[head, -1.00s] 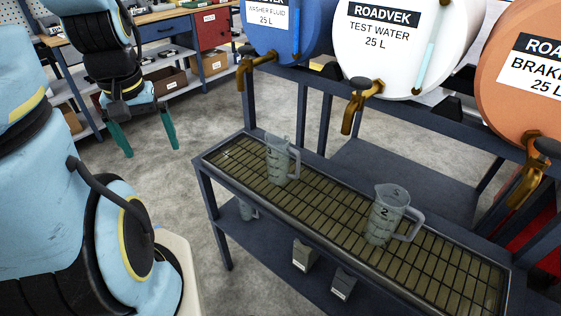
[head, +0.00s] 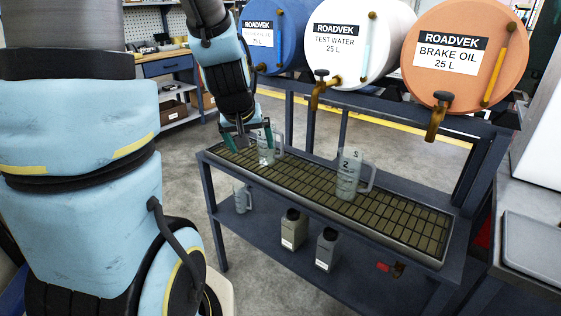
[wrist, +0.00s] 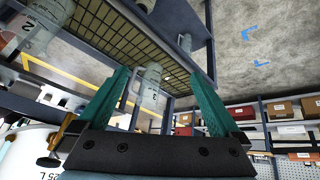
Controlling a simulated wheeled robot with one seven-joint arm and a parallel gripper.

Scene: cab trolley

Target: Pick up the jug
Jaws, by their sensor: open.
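Two clear measuring jugs stand upright on the trolley's grating. The left jug (head: 265,152) is close to my gripper (head: 249,143); the right jug (head: 349,176) stands apart, under the taps. My gripper is open and empty, its green fingers pointing down at the grating's left end. In the wrist view a jug (wrist: 149,88) shows in the gap between the fingertips (wrist: 161,72), nearer the left finger. I cannot tell whether it lies between the fingers or beyond them. The right jug also shows at the upper left of the wrist view (wrist: 28,32).
Blue, white and orange drums with brass taps (head: 437,117) overhang the back of the trolley grating (head: 400,222). A smaller jug (head: 242,198) and two grey containers (head: 327,250) stand on the lower shelf. A grey bench (head: 530,215) is at the right.

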